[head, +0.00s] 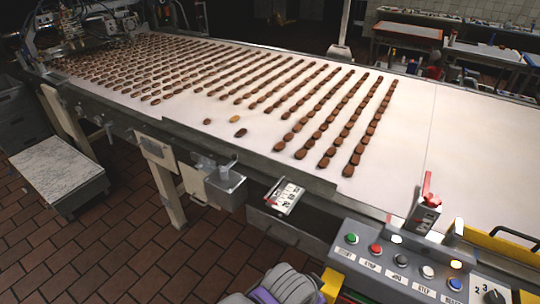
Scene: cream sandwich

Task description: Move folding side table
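No thing in the head view can be told for certain as a folding side table. A low table-like stand (60,172) with a pale speckled top is on the tiled floor at the left, in front of the conveyor. Whether it folds cannot be told. Neither of my grippers shows clearly. A grey and purple shape at the bottom edge is cut off, and I cannot tell what it is.
A long white conveyor (455,150) with rows of brown biscuits crosses the view. A control panel (400,262) with coloured buttons is at the lower right. A metal box (226,188) hangs on the conveyor's front side. Brown floor tiles (120,250) at the lower left are clear.

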